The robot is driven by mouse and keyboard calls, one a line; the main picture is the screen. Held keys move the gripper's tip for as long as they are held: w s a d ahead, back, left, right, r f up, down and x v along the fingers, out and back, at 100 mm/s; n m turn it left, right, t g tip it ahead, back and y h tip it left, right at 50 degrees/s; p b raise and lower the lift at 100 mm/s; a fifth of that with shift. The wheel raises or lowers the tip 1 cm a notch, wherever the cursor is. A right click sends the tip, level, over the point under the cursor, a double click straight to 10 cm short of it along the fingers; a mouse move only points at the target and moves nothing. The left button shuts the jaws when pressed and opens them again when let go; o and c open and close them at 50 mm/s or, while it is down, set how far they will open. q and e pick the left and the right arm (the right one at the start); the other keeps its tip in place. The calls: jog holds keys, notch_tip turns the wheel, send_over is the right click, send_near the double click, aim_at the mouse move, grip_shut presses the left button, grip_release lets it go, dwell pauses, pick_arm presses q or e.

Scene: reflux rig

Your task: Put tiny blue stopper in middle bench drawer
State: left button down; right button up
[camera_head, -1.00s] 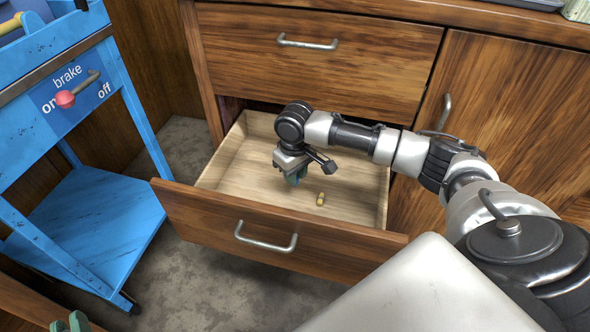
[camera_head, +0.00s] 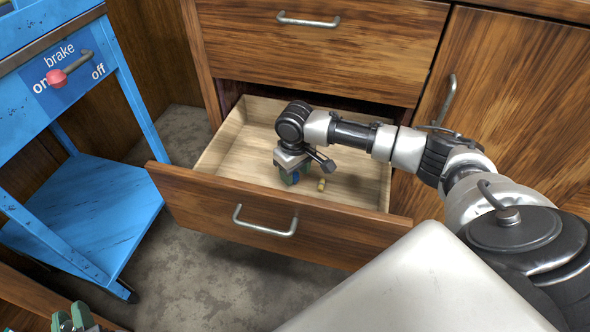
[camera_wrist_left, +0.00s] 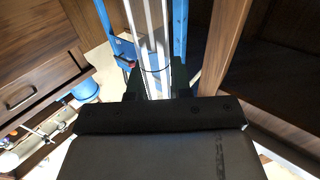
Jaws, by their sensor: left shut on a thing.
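The open bench drawer (camera_head: 235,207) is pulled out below a closed drawer (camera_head: 325,55). My right gripper (camera_head: 292,178) reaches down inside it, near the drawer floor. Small blue shows at its green fingers, which fits the tiny blue stopper (camera_head: 293,179). The wrist hides much of this, so I cannot tell whether the stopper is held or lies on the floor. My left gripper (camera_head: 75,321) shows at the bottom left edge, away from the drawer. In the left wrist view its dark fingers (camera_wrist_left: 156,82) are shut around a long pale striped thing (camera_wrist_left: 150,45).
A small tan cork-like piece (camera_head: 321,184) lies on the drawer floor just right of my right gripper. A blue cart (camera_head: 85,215) with a brake lever (camera_head: 60,76) stands to the left. A cupboard door (camera_head: 520,100) is at the right. Grey floor lies between cart and drawer.

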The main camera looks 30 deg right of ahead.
aim_at(295, 175)
jog(key=shift+r, duration=0.3)
pick_arm(q)
notch_tip(295, 175, up, 6)
jog(key=p, duration=0.6)
jog(key=shift+r, duration=0.25)
pick_arm(e)
notch_tip(295, 175, up, 12)
jog(key=shift+f, duration=0.15)
